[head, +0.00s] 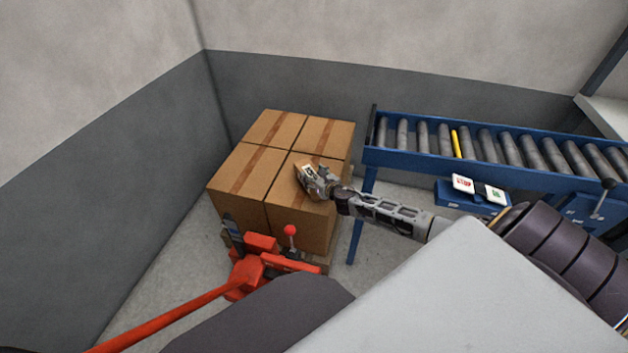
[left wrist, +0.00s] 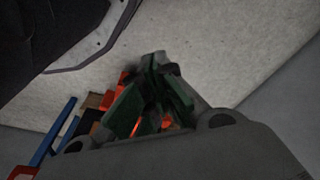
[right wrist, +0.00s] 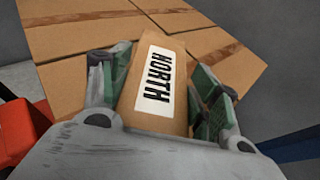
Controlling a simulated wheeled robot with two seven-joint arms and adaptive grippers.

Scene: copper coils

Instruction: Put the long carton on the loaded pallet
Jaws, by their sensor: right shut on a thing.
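The long carton (right wrist: 158,85) is brown with a white label reading NORTH. My right gripper (right wrist: 158,78) is shut on it, one finger on each side. In the head view the carton (head: 308,171) is over the front right box of the loaded pallet (head: 325,260). I cannot tell whether it touches the box top. The pallet bears several large brown taped boxes (head: 247,168) packed together, and they hide most of it. My left gripper (left wrist: 160,64) shows only in the left wrist view, its fingertips together, with nothing seen between them.
A red pallet jack (head: 248,273) stands at the pallet's front, its handle reaching to the lower left. A blue roller conveyor (head: 480,145) with a control box (head: 470,195) stands to the right. Grey walls close in behind and at left. Bare floor lies left of the jack.

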